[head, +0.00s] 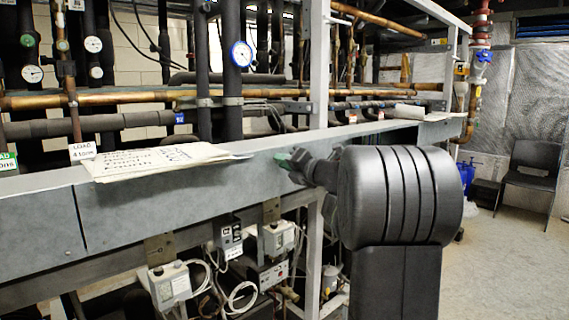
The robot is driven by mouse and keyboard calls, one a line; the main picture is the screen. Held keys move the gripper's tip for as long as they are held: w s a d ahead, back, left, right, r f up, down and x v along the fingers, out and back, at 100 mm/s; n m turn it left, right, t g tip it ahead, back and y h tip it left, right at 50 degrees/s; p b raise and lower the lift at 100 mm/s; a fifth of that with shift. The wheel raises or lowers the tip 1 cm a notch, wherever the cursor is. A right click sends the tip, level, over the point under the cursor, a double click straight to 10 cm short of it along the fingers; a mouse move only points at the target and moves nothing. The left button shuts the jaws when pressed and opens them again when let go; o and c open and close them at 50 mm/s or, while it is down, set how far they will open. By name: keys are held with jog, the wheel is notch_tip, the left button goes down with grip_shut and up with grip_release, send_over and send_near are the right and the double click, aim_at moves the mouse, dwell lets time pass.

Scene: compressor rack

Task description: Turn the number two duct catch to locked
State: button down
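A long grey metal duct (150,215) runs across the rack from the lower left to the upper right. My gripper (291,159) is at the duct's upper front edge, near the middle of the view. Greenish tips show at its end, small and dark. I cannot tell whether the gripper touches the duct or holds anything.
Papers (160,160) lie on the duct top, left of my gripper. Pipes and a blue-rimmed gauge (241,54) stand behind. Pressure switch boxes (170,284) and loose cables hang below. A grey upright post (319,65) rises behind the duct. Open floor and a chair (532,170) are at right.

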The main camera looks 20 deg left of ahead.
jog(key=shift+r+m+p, duration=0.1)
jog(key=shift+m+p, duration=0.2)
jog(key=shift+p, duration=0.05)
jog(key=shift+m+p, duration=6.75)
jog(key=shift+m, duration=1.85)
jog(key=shift+f, duration=0.2)
jog(key=c, duration=1.3)
grip_release()
jog(key=shift+d, duration=0.1)
